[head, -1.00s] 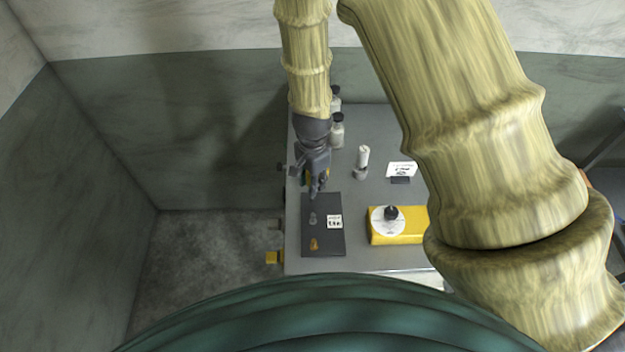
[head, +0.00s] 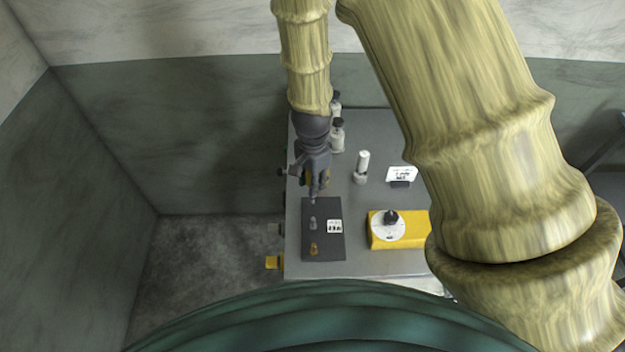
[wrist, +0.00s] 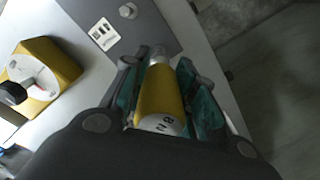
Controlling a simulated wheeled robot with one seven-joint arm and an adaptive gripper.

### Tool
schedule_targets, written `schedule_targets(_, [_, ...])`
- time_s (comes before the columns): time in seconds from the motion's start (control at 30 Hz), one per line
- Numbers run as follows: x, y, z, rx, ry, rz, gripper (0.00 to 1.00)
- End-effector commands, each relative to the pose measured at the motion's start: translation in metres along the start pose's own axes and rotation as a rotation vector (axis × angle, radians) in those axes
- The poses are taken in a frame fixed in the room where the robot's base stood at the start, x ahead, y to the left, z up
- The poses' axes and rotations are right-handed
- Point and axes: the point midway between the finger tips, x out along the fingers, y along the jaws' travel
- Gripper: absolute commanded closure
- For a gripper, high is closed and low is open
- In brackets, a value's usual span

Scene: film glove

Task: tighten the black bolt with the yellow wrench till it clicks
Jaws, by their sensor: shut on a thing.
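My gripper (head: 313,188) is shut on a yellow cylindrical handle (wrist: 160,97), which seems to be the yellow wrench. In the wrist view the handle lies between the two teal-padded fingers, with dark marks on its pale near end and a grey metal tip at its far end. The gripper hangs over the far end of the dark mat. A black knob-like piece (head: 391,217), possibly the black bolt, stands on the white dial of a yellow box (head: 412,236), right of the gripper. It also shows at the left of the wrist view (wrist: 12,93), apart from the handle.
The dark mat (head: 337,250) carries a grey piece (head: 312,223), an orange piece (head: 314,249) and a printed card (head: 334,226). A white-topped cylinder (head: 362,165), bottles (head: 337,137) and a sign (head: 402,174) stand farther back. The grey table (head: 375,190) is bare between mat and box.

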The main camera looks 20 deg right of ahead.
Motion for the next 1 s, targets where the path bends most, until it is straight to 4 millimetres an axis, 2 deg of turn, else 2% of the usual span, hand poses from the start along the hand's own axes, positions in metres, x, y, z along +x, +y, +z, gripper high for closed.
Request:
schedule_targets(0.6, [-0.036, 0.000, 0.000, 0.000, 0.001, -0.001, 1.00])
schedule_targets(1.0, [-0.038, 0.000, 0.000, 0.000, 0.000, 0.000, 1.00])
